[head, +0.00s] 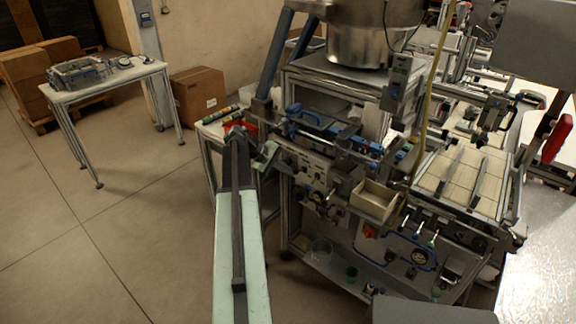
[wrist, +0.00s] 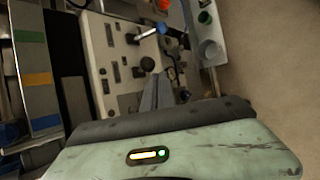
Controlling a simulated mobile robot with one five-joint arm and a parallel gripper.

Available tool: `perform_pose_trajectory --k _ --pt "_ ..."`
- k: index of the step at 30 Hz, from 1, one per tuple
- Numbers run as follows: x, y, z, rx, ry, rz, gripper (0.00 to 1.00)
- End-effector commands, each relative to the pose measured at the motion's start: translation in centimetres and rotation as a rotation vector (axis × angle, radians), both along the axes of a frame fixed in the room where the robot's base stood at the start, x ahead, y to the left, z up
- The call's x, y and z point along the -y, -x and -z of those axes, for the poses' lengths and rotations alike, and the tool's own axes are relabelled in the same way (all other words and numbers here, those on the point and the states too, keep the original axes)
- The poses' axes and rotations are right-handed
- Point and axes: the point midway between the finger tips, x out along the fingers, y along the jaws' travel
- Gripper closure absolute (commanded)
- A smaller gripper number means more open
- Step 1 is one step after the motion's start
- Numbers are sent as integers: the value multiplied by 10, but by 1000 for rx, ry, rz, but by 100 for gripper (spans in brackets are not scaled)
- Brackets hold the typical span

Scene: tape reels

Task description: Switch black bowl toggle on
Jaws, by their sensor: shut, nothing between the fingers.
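My gripper (wrist: 160,78) is shut and empty in the wrist view, its narrow grey fingers pointing at a light control panel (wrist: 98,50). A round black knob (wrist: 147,64) sits on the panel just beyond the fingertips, with no contact I can make out. A large metal bowl (head: 362,42) stands on top of the machine. I cannot tell which control is the black bowl toggle.
An open beige bin (head: 375,199) and several levers (head: 418,230) project from the machine's front, right of my gripper. A small table (head: 105,82) and a cardboard box (head: 198,95) stand at the back left. The floor (head: 120,220) left of my arm is clear.

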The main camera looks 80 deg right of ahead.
Motion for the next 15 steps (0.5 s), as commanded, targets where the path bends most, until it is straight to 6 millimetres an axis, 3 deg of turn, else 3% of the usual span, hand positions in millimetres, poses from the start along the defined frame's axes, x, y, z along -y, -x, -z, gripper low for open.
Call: perform_pose_trajectory --k 1,15 --pt "3 4 -8 11 -21 7 100" --pt "7 16 -12 30 -56 20 100"
